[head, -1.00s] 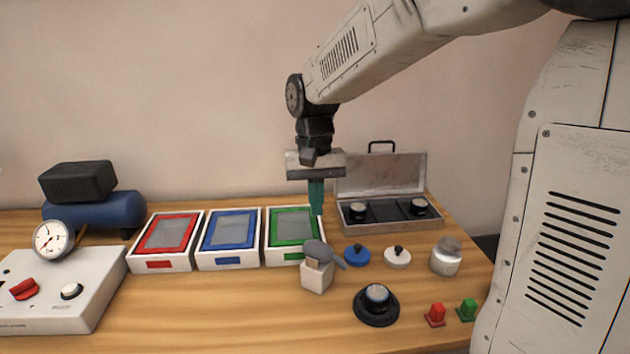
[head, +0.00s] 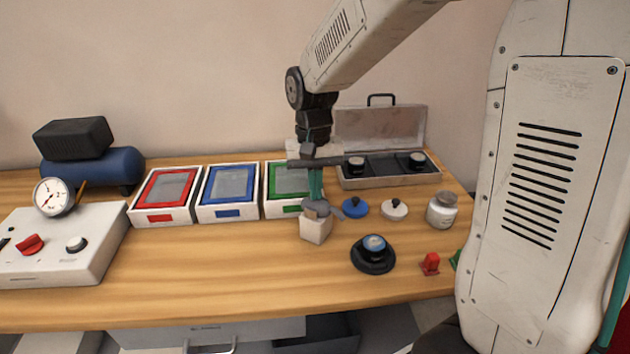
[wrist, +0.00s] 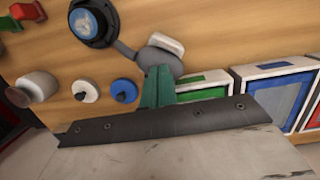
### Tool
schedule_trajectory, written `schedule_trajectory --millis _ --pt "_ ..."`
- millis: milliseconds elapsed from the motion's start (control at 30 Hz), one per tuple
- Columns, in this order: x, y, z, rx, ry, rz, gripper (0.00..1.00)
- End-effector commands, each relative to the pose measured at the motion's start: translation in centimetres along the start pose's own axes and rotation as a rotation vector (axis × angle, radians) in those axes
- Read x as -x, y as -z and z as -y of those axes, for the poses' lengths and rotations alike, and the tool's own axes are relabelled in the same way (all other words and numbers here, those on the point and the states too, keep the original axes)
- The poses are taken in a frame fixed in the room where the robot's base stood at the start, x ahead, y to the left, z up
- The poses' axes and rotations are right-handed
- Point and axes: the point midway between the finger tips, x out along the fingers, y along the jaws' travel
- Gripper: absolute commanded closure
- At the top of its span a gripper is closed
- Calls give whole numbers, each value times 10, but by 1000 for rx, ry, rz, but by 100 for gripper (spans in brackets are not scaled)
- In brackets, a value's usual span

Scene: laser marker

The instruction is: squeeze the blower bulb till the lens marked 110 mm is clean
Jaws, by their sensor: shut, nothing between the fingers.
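The grey blower bulb (head: 317,209) rests on a small white block (head: 316,230), its nozzle pointing right; the wrist view also shows the bulb (wrist: 161,63). A dark lens with a bluish face (head: 374,244) sits in a round black holder (head: 372,262), seen again at the wrist view's top (wrist: 84,22). I cannot read any 110 mm marking. My gripper (head: 315,198) has its teal fingers shut and empty, pointing down at the bulb. Its fingertips (wrist: 158,72) overlap the bulb's edge in the picture; I cannot tell whether they touch.
A blue knobbed cap (head: 355,208), a white cap (head: 394,210) and a jar (head: 441,211) stand right of the bulb. An open case (head: 390,180) with two dark lenses is behind. Red, blue and green framed trays (head: 228,215) stand left. The front table (head: 220,285) is clear.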

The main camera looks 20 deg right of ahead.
Motion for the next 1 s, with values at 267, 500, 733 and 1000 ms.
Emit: schedule_trajectory --millis 267,500,733,1000 --pt "-5 0 0 0 -1 3 100" --pt "12 0 0 0 0 -1 100" --pt "64 -1 0 1 3 -8 100" --pt "118 -1 -2 -2 2 -5 100"
